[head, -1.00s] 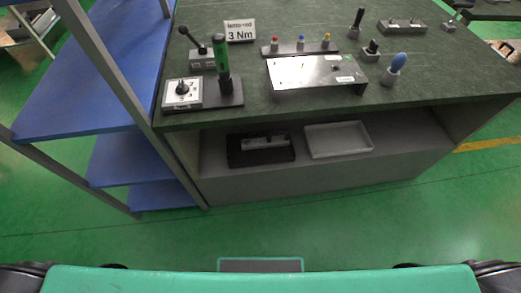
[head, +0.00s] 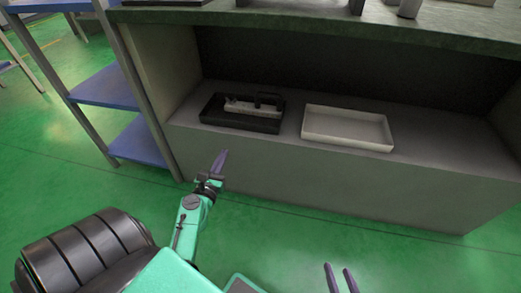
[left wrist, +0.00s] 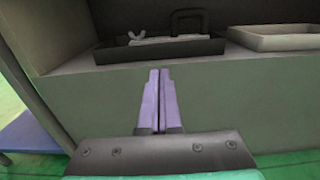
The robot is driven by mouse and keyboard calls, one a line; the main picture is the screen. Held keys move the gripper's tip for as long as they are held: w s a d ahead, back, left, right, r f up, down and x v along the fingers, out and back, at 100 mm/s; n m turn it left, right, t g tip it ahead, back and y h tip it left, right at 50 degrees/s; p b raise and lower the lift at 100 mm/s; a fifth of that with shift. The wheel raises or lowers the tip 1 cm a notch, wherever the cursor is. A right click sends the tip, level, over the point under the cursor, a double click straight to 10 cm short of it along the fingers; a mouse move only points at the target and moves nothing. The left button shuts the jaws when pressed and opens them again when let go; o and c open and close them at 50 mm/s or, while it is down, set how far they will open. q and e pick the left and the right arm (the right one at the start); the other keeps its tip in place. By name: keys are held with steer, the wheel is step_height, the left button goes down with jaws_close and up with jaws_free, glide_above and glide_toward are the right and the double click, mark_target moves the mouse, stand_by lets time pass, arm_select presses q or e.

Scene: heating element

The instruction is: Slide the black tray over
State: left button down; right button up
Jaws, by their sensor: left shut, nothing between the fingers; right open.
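The black tray (head: 215,114) sits on the lower shelf of the workbench, at its left part, with a light grey metal part and a black handle-shaped piece in it. It also shows at the top of the left wrist view (left wrist: 112,54). My left gripper (head: 222,156) is shut and empty, in front of the shelf and below the tray, apart from it. In the left wrist view its two purple fingers (left wrist: 159,76) lie together, pointing at the shelf front. My right gripper (head: 338,268) is open and empty at the bottom edge, low and far from the tray.
A light grey tray (head: 392,135) stands to the right of the black tray, with a small gap between them. The bench top (head: 300,24) overhangs the shelf. A blue shelf rack (head: 135,140) with grey posts stands at the left. The shelf's right part is clear.

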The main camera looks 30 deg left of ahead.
mark_target(238, 123)
arm_select(q)
steer(key=x, duration=1.4)
steer(key=shift+a, duration=0.3)
steer(key=shift+r, duration=0.1)
